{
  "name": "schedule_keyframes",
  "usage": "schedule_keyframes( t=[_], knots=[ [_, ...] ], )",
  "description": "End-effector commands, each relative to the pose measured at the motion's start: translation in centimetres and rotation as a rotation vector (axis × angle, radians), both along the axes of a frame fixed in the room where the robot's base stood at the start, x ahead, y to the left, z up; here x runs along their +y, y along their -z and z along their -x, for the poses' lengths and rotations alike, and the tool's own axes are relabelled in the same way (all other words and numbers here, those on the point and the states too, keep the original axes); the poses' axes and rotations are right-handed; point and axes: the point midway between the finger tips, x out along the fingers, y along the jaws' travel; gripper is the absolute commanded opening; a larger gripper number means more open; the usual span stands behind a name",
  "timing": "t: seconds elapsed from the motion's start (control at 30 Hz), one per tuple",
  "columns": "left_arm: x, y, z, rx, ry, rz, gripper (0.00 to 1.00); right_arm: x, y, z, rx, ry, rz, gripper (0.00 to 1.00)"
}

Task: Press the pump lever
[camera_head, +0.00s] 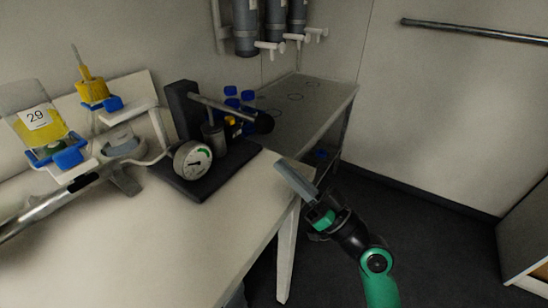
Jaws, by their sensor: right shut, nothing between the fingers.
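The pump (214,141) stands on a dark base plate (203,181) near the back right corner of the white table. Its lever (228,108) is a metal bar that slopes down to the right from a dark upright block and ends in a black knob (261,122). A round gauge (193,160) faces me at the front of the base. My right gripper (282,168) is shut and empty, beside the table's right edge. It is below and to the right of the knob and apart from it. My left gripper is not in view.
Several blue-capped bottles (231,97) stand behind the lever. A grey side table (318,96) is beyond. The table front (160,260) is clear.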

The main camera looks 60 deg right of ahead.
Motion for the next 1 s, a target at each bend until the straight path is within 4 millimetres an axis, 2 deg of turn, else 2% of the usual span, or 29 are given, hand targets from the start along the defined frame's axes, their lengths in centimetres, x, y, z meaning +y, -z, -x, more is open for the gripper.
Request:
schedule_keyframes(
  t=[0.03,0.2,0.33,1.0],
  knots=[
    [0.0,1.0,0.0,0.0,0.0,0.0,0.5,0.0,1.0,1.1,-0.003,0.005,0.0,0.0],
    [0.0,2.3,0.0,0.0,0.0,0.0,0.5,0.2,2.1,4.3,-0.014,0.006,0.002,0.0],
    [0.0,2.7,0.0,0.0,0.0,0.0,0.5,0.4,2.5,5.7,-0.019,0.004,0.004,0.0],
    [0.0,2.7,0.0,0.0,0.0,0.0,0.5,0.5,2.3,6.1,-0.023,0.0,0.005,0.0]
  ],
)
